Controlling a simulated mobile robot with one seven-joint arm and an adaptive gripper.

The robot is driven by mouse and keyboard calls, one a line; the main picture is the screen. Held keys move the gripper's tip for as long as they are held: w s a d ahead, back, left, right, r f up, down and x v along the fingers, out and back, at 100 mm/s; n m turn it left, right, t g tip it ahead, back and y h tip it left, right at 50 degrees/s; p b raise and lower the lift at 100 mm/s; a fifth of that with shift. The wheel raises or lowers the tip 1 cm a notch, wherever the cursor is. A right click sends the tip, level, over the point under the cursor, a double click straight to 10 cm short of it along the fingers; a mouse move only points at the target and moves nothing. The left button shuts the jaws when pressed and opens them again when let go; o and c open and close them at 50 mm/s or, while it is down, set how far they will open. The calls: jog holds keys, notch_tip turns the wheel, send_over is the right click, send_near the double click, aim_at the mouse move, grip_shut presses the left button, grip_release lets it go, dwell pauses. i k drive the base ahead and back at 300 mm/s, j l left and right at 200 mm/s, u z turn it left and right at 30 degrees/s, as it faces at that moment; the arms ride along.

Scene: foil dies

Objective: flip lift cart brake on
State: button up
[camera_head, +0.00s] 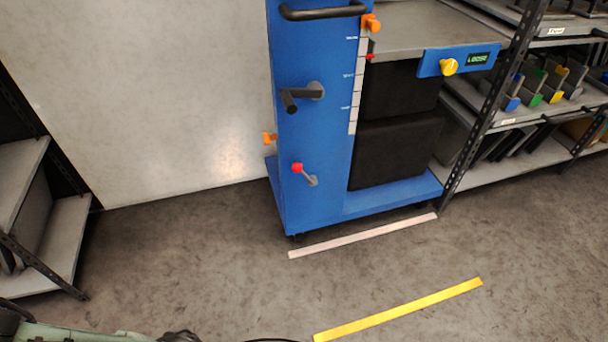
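The blue lift cart (312,215) stands against the pale wall, near the top middle of the head view. Low on its column face is a small lever with a red knob (298,168) and a grey shaft (311,180). The lever slants, with the red knob up and left of its pivot. I take this lever to be the brake, but no label on it is readable. My gripper is not clearly in view; only part of my arm (80,332) shows along the bottom left edge, well away from the cart.
The cart also has a black crank (291,100), a top handle (324,12) and a blue panel with a yellow knob (449,67) and a small display. Shelves (520,120) stand right, another rack (60,225) left. Floor between is clear, with white and yellow (400,309) strips.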

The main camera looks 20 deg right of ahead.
aim_at(298, 167)
jog(key=j+z, duration=0.15)
jog(key=z, duration=0.4)
jog(key=i+j+z, duration=0.1)
jog(key=j+z, duration=0.2)
jog(key=j, duration=0.25)
jog(key=j+z, duration=0.25)
jog(key=j, duration=0.35)
jog(key=j+z, duration=0.15)
jog(key=j, duration=1.75)
